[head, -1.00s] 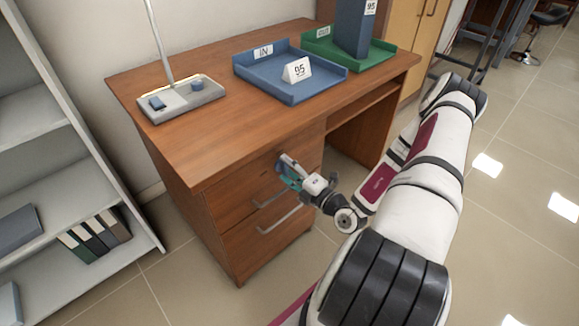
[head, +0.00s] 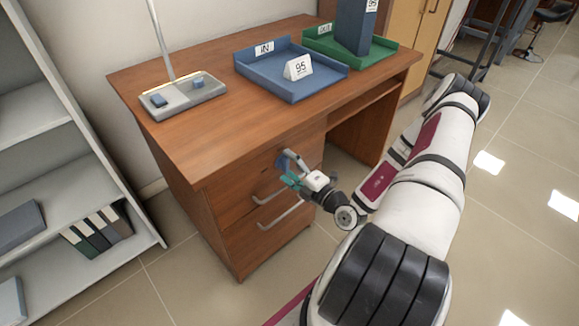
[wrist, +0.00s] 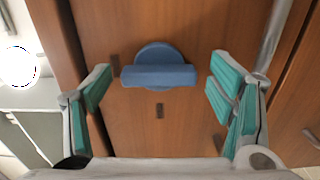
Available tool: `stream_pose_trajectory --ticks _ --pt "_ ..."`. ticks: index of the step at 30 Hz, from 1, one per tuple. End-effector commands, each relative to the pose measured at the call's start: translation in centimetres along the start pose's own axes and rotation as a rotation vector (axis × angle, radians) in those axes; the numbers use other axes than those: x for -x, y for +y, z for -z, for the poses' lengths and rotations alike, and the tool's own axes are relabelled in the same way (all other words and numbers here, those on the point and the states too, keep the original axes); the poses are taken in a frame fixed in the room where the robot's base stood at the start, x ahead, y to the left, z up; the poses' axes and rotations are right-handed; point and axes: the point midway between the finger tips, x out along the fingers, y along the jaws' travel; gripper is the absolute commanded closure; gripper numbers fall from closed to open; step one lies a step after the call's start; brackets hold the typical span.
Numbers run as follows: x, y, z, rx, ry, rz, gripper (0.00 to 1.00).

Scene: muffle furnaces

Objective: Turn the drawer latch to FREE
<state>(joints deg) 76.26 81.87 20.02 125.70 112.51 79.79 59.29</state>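The drawer latch is a round blue knob with a bar grip (wrist: 158,75) on the wooden drawer front in the wrist view. Its bar lies level across that picture. Small dark marks show on the wood to the left of and below the knob; I cannot read any lettering. My gripper (wrist: 160,88) is open, with one teal-padded finger on each side of the knob and a gap to both bar ends. In the head view my gripper (head: 290,170) is at the upper drawer front, and the latch (head: 282,163) is partly hidden behind it.
The desk (head: 185,140) carries a blue IN tray (head: 262,85), a green tray (head: 380,58) with a blue binder (head: 352,30), and a lamp base (head: 185,100). Two drawer handles (head: 280,216) stick out below my gripper. A grey shelf (head: 75,190) stands left.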

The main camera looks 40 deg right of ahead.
Motion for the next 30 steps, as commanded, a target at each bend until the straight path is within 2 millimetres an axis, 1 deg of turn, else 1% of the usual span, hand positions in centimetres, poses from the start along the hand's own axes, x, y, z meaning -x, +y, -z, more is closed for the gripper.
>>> stream_pose_trajectory --ticks 7,11,14,21,24,27,30 --pt "0.1 0.0 0.0 0.001 0.000 -0.001 0.23" --pt "1.0 0.0 0.0 0.002 0.000 0.000 0.23" --pt "2.6 0.0 -0.1 0.000 -0.002 0.001 0.23" --pt "7.5 0.0 -0.1 0.000 -0.004 0.001 0.23" --pt "9.3 0.0 0.0 0.000 -0.002 0.001 0.23" --pt "10.7 0.0 -0.1 0.001 -0.002 0.001 0.23" --pt "11.5 0.0 0.0 0.001 -0.001 -0.001 0.23"
